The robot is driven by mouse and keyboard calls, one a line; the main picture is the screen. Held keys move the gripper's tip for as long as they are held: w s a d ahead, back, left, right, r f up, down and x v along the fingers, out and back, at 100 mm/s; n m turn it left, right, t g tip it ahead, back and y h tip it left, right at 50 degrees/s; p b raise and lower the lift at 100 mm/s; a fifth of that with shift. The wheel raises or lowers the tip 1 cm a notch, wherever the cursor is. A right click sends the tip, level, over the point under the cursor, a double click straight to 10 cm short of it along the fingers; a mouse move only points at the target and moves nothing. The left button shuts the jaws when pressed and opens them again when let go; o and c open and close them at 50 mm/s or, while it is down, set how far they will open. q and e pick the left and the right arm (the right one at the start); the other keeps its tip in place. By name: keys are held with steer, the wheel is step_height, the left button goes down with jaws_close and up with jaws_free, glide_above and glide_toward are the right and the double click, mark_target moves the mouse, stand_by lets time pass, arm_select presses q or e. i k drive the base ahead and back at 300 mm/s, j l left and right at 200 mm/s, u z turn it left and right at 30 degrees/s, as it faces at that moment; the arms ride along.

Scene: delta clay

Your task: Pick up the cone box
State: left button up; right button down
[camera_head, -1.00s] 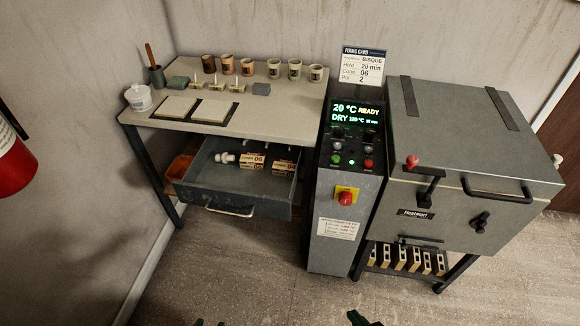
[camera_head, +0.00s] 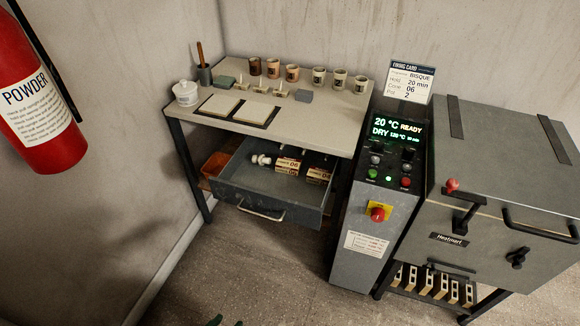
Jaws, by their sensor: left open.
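Two small cream and red-brown cone boxes lie side by side in the open drawer (camera_head: 262,203) under the work table. The left cone box (camera_head: 288,165) appears to read 06, and so does the right cone box (camera_head: 318,174). White rounded pieces (camera_head: 262,160) lie to their left. My right gripper is out of view.
The table (camera_head: 345,118) carries cups, tiles and a lidded jar (camera_head: 186,92). A control cabinet (camera_head: 372,215) and a kiln (camera_head: 490,180) stand right of the drawer. A red fire extinguisher (camera_head: 40,100) hangs at left. Floor in front of the drawer is clear.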

mark_target(285, 165)
steer(key=i+l+u, duration=0.15)
steer(key=u, duration=0.2)
steer(key=l+u, duration=0.4)
steer(key=i+l+u, duration=0.15)
steer(key=l+u, duration=0.2)
